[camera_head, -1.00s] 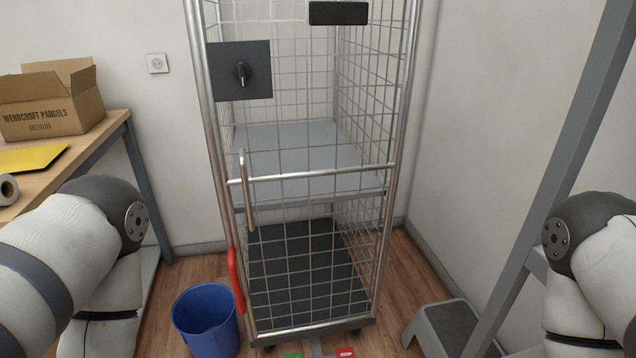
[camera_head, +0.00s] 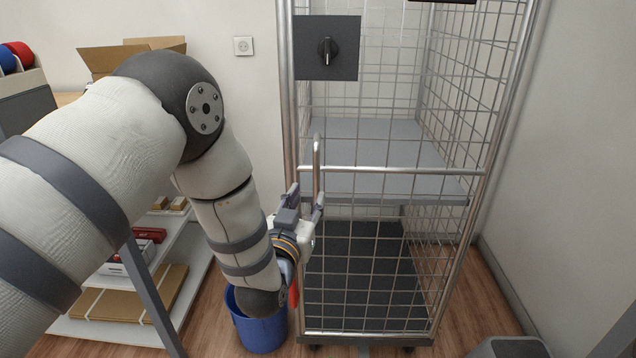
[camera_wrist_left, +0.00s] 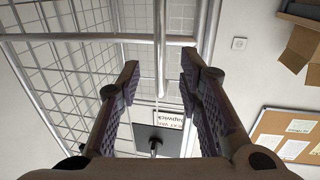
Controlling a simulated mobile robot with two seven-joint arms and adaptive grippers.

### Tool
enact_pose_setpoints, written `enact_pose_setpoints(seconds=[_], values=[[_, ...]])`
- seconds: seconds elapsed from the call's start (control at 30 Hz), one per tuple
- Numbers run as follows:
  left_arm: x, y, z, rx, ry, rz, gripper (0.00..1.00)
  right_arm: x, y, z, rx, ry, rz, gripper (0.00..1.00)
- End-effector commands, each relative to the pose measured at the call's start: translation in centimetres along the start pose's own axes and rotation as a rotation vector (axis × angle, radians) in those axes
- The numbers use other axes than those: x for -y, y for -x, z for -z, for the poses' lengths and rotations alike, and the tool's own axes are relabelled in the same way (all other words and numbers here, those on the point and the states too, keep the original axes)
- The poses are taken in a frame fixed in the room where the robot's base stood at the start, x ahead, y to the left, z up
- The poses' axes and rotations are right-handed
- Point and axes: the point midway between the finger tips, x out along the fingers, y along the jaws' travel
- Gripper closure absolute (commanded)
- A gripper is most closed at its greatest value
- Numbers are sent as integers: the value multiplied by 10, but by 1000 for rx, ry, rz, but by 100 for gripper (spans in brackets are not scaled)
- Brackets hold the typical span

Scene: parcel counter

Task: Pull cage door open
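The wire cage (camera_head: 405,300) stands against the wall, and its mesh door looks closed. A vertical metal bar handle (camera_head: 317,152) is on the door's left side. A dark latch plate (camera_head: 344,64) with a black knob (camera_head: 327,50) sits above it; the knob's grip points upright. My left gripper (camera_head: 306,195) is at the handle's lower part. In the left wrist view its two fingers (camera_wrist_left: 160,88) are apart, with the handle (camera_wrist_left: 160,50) showing in line with the gap between them; contact cannot be told. My right gripper is out of view.
A blue bucket (camera_head: 262,330) stands on the floor under my left forearm. A shelf (camera_head: 140,325) with flat cartons is at left, beneath the bench. A grey step stool (camera_head: 507,346) is at lower right. A socket (camera_head: 243,46) is on the wall.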

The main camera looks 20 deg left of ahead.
Motion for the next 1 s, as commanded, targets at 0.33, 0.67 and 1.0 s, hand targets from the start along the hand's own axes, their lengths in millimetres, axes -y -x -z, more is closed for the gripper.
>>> enact_pose_setpoints(seconds=[0.33,0.67,1.0], values=[[0,-76,-6,7,-1,1,67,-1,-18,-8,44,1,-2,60],[0,-86,-3,7,-1,0,67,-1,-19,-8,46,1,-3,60],[0,-86,-3,7,0,0,100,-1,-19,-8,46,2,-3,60]])
